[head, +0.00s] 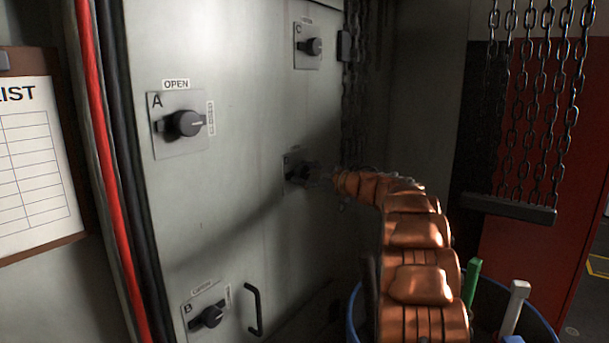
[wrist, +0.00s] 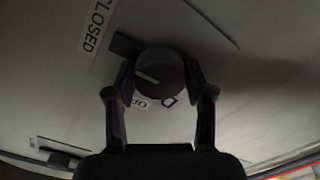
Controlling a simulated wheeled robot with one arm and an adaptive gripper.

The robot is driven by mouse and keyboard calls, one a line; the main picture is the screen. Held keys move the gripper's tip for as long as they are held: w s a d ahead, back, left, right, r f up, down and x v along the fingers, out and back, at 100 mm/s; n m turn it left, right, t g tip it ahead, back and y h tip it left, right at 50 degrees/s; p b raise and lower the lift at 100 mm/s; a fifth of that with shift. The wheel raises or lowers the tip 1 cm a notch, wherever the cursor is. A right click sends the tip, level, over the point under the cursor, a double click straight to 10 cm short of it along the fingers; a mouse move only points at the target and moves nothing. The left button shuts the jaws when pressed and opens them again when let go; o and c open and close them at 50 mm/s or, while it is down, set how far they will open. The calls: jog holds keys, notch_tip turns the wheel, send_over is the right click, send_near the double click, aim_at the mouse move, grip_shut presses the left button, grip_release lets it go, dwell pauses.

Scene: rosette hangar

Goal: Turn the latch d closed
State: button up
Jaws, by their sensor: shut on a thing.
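Latch d (head: 298,170) is a dark round knob on a plate on the grey cabinet door, partly hidden by my gripper in the head view. The letter D shows just below the knob. My gripper (head: 318,176) is at the plate, shut on the knob, with one finger on each side.
Latch A (head: 184,123), latch B (head: 208,317) and latch C (head: 312,46) are on the same cabinet. A black handle (head: 256,309) juts out low on the door. Chains (head: 535,100) hang at right. Red and black cables (head: 98,150) run down the left.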

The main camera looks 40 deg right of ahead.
jog(key=shift+w+a+r+m, duration=0.1)
jog(key=shift+a+r+m, duration=0.15)
jog(key=shift+m, duration=0.15)
jog(key=o, duration=1.2)
jog(key=shift+f, duration=0.15)
jog(key=shift+c, duration=0.2)
jog(key=shift+d, duration=0.1)
jog(key=shift+s+d, duration=0.1)
jog(key=shift+s, duration=0.2)
jog(key=v, duration=1.1)
jog(key=shift+s, duration=0.2)
jog(key=shift+d, duration=0.1)
